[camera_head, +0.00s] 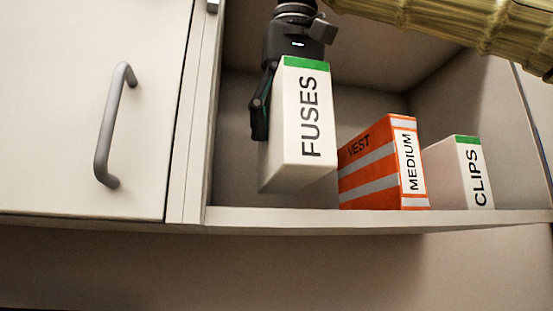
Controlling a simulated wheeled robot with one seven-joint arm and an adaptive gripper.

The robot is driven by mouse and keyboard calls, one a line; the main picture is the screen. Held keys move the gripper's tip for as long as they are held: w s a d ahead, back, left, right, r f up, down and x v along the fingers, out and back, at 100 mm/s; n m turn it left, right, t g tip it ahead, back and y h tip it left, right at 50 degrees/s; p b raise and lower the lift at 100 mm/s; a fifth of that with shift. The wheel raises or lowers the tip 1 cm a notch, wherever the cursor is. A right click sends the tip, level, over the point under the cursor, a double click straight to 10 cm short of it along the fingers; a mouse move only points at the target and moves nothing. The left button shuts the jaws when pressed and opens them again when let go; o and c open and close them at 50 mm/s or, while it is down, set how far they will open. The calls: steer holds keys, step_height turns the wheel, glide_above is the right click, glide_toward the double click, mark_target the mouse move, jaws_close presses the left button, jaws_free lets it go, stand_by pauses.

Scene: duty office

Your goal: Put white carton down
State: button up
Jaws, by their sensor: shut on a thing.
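A white carton (300,130) with a green top band and the word FUSES hangs upright, slightly tilted, in front of the open cabinet compartment. My gripper (262,115) comes down from above and is shut on this carton. One dark finger shows along its left side; the other finger is hidden behind the carton. The carton's lower end is near the shelf's front edge (300,218); I cannot tell whether it touches the shelf. A second white carton (450,172), with a green band and the word CLIPS, stands on the shelf at the right.
An orange box (370,175) with pale stripes, marked VEST MEDIUM, stands between the two cartons. A closed cabinet door (75,110) with a grey handle (112,125) is at the left. A ribbed yellowish thing (450,25) crosses the top right. Little shelf room shows left of the held carton.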

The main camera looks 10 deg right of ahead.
steer(key=shift+w+f+p, duration=0.55)
steer(key=shift+w+p, duration=0.1)
steer(key=shift+w, duration=0.55)
steer(key=shift+w+f+p, duration=0.5)
steer(key=shift+w+p, duration=0.15)
steer(key=shift+w, duration=0.6)
steer(key=shift+w+f+p, duration=0.55)
steer(key=shift+w+p, duration=0.1)
steer(key=shift+w, duration=0.55)
steer(key=shift+f, duration=0.2)
steer(key=o, duration=1.4)
steer(key=shift+c, duration=0.2)
